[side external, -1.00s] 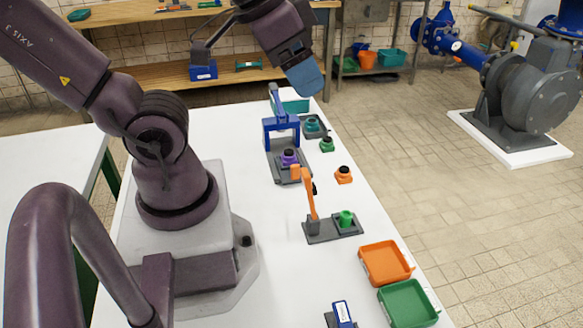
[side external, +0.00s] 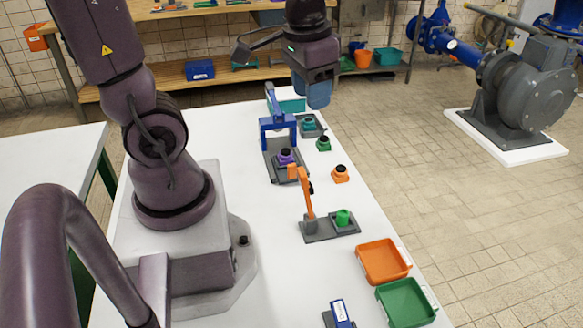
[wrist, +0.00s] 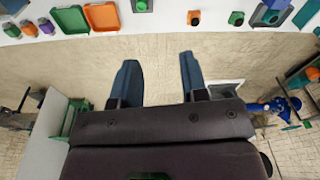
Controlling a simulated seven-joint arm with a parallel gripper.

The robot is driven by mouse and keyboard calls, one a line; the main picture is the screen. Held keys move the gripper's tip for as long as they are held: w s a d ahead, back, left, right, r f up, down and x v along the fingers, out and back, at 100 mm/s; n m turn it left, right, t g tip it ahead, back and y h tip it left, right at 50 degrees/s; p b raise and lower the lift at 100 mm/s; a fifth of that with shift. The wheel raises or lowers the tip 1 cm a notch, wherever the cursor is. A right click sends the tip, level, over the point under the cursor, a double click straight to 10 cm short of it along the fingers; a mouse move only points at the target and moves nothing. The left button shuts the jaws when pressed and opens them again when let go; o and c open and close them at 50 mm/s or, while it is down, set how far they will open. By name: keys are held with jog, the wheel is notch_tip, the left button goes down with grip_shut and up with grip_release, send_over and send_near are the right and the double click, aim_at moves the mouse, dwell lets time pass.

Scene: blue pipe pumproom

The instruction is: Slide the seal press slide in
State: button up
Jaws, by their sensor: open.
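A blue press frame (side external: 277,130) with a raised blue lever stands on a grey base on the white table, in the side external view. A grey slide (side external: 287,163) carrying a purple part with a dark top (side external: 286,156) sticks out toward the camera from under the frame; I take this for the seal press slide. My gripper (wrist: 160,72) shows two separated blue fingers with nothing between them in the wrist view. In the side external view its fingers (side external: 318,95) point down, in the air beyond the press at the table's far end, apart from the slide.
An orange-lever fixture (side external: 308,205) with a green part stands nearer the camera. A small orange part (side external: 340,173), a green part (side external: 323,144) and a teal part in a grey holder (side external: 309,125) sit along the right edge. Orange (side external: 384,261) and green (side external: 406,302) trays lie in front.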

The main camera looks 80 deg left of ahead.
aim_at(294, 164)
jog(key=w+a+f+m+g, duration=0.1)
jog(key=w+a+f+g, duration=0.2)
jog(key=a+f, duration=0.4)
jog(key=w+a+f+m+g, duration=0.1)
jog(key=w+a+f+g, duration=0.15)
jog(key=a+f, duration=0.45)
jog(key=shift+h, duration=0.3)
jog(key=x, duration=0.9)
jog(key=d+x, duration=0.1)
jog(key=x, duration=0.3)
jog(key=shift+s+f, duration=0.2)
jog(key=shift+s, duration=0.1)
jog(key=shift+c, duration=0.2)
grip_shut()
